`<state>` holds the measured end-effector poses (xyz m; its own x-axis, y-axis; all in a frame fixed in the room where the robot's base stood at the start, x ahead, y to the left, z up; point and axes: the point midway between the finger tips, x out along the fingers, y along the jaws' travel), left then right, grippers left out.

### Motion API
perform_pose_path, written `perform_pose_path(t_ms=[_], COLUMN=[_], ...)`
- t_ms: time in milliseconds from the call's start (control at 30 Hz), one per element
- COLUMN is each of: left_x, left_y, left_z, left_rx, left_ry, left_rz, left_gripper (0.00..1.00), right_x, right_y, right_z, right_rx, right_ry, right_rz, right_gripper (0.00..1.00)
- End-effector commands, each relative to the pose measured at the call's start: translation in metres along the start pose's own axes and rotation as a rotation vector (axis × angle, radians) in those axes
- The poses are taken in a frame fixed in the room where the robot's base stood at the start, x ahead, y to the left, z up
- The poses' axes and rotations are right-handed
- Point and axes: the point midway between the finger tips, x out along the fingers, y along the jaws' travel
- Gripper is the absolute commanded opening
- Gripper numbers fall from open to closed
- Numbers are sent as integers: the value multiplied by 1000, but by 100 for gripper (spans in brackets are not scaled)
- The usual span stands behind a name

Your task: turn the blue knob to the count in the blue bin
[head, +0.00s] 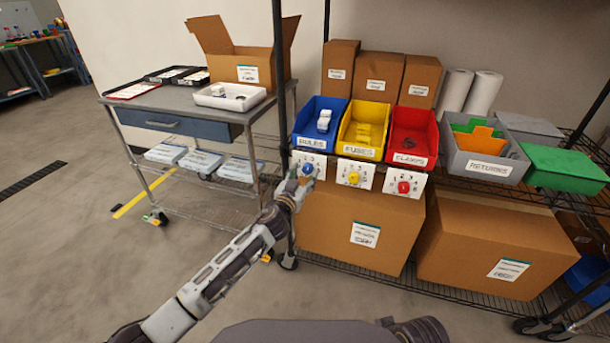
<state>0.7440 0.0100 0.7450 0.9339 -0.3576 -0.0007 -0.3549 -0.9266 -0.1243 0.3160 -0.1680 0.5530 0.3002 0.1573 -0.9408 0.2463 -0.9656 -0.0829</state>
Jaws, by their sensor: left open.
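The blue bin (321,113) stands on the rack shelf, left of the yellow and red bins. A white part (324,117) and something blue show inside it; I cannot make out the exact count. The blue knob (308,168) is on a white dial card (317,160) hanging below the blue bin. The card's digits are too small to read fully. My left gripper (300,178) is at the lower left of the blue knob, open, partly covering the card. Whether its fingers touch the knob, I cannot tell. My right gripper is out of view.
The yellow bin (346,148) has a yellow knob (353,178), the red bin (412,125) a red knob (404,187). A black rack post (279,80) rises left of the blue bin. Cardboard boxes (350,208) fill the shelf below. A cart (115,99) stands at left.

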Motion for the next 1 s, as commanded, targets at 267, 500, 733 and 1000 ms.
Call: perform_pose_path(t_ms=[267, 500, 733, 1000], left_x=[14, 16, 16, 16], left_y=[0, 0, 0, 0], left_z=[0, 0, 0, 0], left_rx=[0, 0, 0, 0], left_ry=[0, 0, 0, 0], left_rz=[0, 0, 0, -1], left_gripper=[54, 54, 45, 10], right_x=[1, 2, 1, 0], right_y=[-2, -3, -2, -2], right_z=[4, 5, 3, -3], right_rx=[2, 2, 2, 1], right_ry=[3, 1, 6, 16], right_rz=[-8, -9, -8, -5], right_gripper=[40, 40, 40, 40])
